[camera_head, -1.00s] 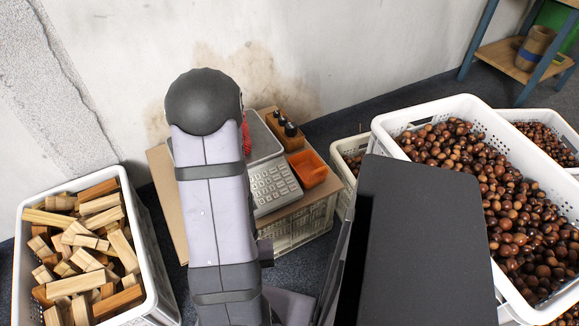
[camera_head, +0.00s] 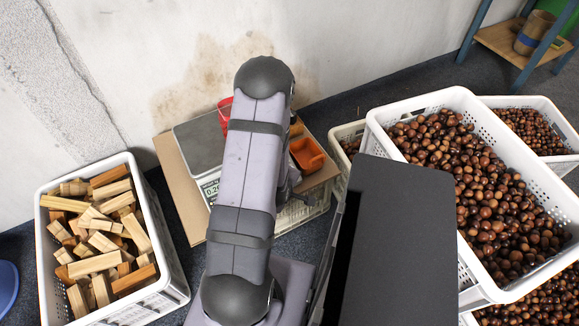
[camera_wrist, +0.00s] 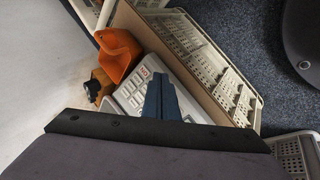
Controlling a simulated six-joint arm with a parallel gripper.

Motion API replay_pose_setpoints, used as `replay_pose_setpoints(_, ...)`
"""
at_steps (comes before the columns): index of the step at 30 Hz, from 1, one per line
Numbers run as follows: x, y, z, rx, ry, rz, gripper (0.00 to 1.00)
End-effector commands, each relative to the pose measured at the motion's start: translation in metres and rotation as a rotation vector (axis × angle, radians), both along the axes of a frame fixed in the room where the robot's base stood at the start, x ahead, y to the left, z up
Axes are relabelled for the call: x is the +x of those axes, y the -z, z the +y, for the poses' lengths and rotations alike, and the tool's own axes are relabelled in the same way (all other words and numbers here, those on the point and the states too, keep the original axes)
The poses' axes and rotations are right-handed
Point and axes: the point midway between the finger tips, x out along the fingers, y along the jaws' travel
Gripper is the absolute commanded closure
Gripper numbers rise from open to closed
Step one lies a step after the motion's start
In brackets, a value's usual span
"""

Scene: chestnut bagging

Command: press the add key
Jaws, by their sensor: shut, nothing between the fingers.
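The scale (camera_head: 199,146) stands on a cardboard-topped crate near the wall, with a grey weighing plate and a lit display at its left front. My arm hides its keypad in the head view. In the wrist view, the light keypad (camera_wrist: 131,97) shows rows of pale keys and one red-marked key. My gripper (camera_wrist: 160,85) is shut and empty, its dark blue fingers over the keypad. The fingers cover part of the keys. I cannot tell which key is the add key, or whether the fingertips touch one.
An orange scoop (camera_head: 307,155) lies right of the scale, also in the wrist view (camera_wrist: 117,52). A wooden block with dark knobs (camera_wrist: 98,86) is beside it. A white crate of wood blocks (camera_head: 166,262) stands left; a crate of chestnuts (camera_head: 447,97) stands right.

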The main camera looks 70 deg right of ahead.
Motion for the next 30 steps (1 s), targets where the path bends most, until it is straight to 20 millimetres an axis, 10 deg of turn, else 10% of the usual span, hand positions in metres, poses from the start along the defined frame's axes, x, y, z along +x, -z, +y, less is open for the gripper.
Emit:
replay_pose_setpoints(12,0.002,-0.069,-0.065,-0.381,-0.417,0.433,1.0)
replay_pose_setpoints(30,0.002,-0.071,-0.066,-0.385,-0.515,0.541,1.0)
